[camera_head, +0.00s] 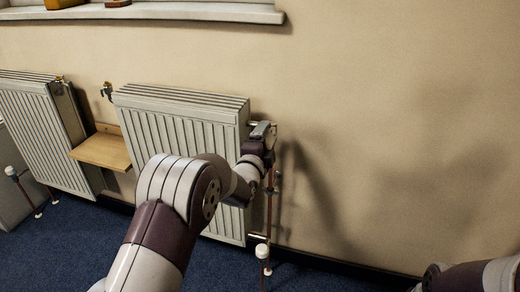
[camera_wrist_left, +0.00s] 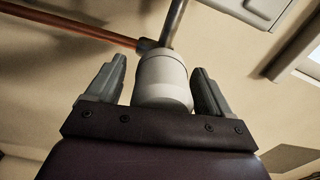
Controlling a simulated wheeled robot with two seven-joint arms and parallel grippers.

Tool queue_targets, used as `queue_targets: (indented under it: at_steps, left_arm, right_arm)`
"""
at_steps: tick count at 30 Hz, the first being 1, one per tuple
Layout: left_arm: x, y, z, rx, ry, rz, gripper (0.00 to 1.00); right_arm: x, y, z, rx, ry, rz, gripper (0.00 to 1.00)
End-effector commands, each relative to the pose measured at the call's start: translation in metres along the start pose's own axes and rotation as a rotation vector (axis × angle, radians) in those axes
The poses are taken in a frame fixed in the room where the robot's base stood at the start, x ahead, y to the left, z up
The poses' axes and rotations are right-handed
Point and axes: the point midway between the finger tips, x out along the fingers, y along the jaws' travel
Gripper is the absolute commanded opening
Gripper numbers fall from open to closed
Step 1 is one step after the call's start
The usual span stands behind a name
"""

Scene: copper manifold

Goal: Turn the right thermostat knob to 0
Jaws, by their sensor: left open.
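A white knob (camera_wrist_left: 162,80) stands between the two fingers of my left gripper (camera_wrist_left: 158,88) in the left wrist view. The fingers are open, one on each side, with a visible gap at the right finger. No scale marks are readable on the knob. In the head view my left gripper (camera_head: 263,132) is at the upper right corner of the right radiator (camera_head: 180,125), and the knob there is hidden or too small to make out. Only part of my right arm shows at the lower right; its gripper is not visible.
A copper pipe (camera_wrist_left: 75,32) and a grey metal pipe (camera_wrist_left: 175,22) meet at the knob. A white fitting (camera_head: 262,250) sits low by the right radiator. A wooden shelf (camera_head: 102,152) separates it from the left radiator (camera_head: 42,130). The wall at right is clear.

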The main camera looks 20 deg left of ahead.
Motion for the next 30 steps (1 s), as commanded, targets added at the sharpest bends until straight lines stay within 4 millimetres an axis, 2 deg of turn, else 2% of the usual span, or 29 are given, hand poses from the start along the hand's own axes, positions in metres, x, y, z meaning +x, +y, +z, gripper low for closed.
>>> queue_targets:
  at_steps: [9, 15, 20, 30]
  left_arm:
    - [-0.071, -0.003, 0.0, 0.0, 0.0, 0.001, 0.81]
    - [-0.107, -0.002, 0.0, 0.0, -0.001, 0.001, 0.81]
    - [-0.118, 0.0, 0.0, 0.0, -0.001, 0.0, 0.81]
    - [-0.119, 0.0, 0.0, 0.001, 0.0, 0.0, 0.81]
  right_arm:
    - [-0.018, 0.0, -0.002, 0.0, 0.0, 0.0, 0.43]
    - [-0.025, 0.0, -0.003, 0.0, 0.0, 0.0, 0.43]
    - [-0.025, 0.0, -0.003, 0.0, 0.0, 0.0, 0.43]
    - [-0.025, 0.0, -0.003, 0.0, 0.0, 0.0, 0.43]
